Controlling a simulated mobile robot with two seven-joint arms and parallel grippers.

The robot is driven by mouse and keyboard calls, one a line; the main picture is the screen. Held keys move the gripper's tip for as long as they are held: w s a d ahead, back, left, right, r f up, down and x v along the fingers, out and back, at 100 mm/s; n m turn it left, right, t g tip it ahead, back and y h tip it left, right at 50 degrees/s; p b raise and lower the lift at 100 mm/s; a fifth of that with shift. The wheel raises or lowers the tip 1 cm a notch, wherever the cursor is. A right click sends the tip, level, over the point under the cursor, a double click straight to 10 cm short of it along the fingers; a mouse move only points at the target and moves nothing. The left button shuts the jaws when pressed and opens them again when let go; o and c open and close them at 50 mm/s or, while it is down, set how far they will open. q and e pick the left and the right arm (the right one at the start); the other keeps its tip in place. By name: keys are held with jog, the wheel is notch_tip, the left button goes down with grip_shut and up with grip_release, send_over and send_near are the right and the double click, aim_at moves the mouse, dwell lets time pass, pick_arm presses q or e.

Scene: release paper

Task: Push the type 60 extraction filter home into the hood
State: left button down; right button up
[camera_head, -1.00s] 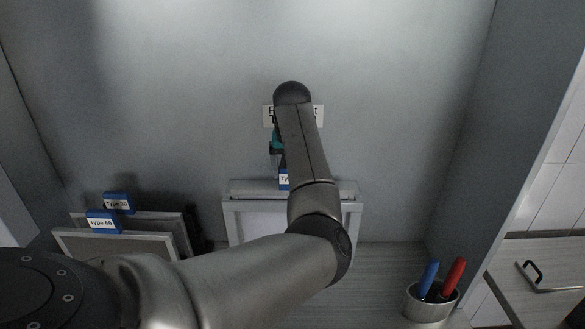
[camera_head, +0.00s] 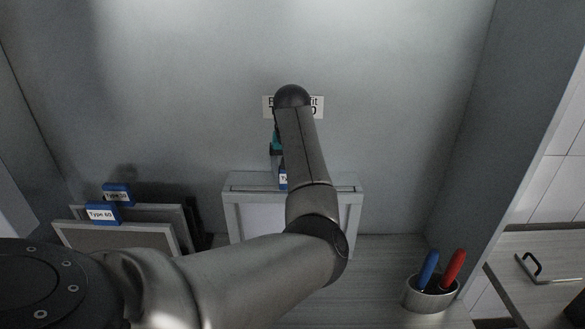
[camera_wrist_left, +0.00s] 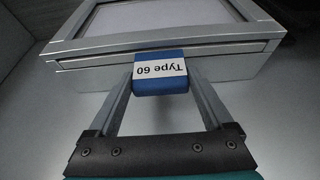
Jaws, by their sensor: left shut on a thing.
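My left gripper (camera_wrist_left: 161,88) is shut on the blue "Type 60" tab (camera_wrist_left: 160,66) of the extraction filter. Its two fingers press the tab from both sides. In the head view the tab (camera_head: 283,179) shows beside my arm, at the top of the grey hood (camera_head: 240,182). A thin slot line runs along the hood's top. The filter's body appears to be inside the hood; only its tab and a thin edge can be made out. How deep it sits I cannot tell. In the wrist view the hood (camera_wrist_left: 110,82) fills the upper part. My right gripper is not seen.
A rack at left holds framed filters with blue tabs, a front one (camera_head: 103,214) reading "Type 60" and one behind it (camera_head: 117,195). A partly hidden sign (camera_head: 318,107) is on the back wall. The counter between is clear.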

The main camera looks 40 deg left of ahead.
pick_arm(q)
jog(key=shift+f, duration=0.85)
grip_release()
jog(key=shift+r, duration=0.1)
jog(key=p+v, duration=0.1)
jog(key=v, duration=1.4)
jog(key=shift+d, duration=0.1)
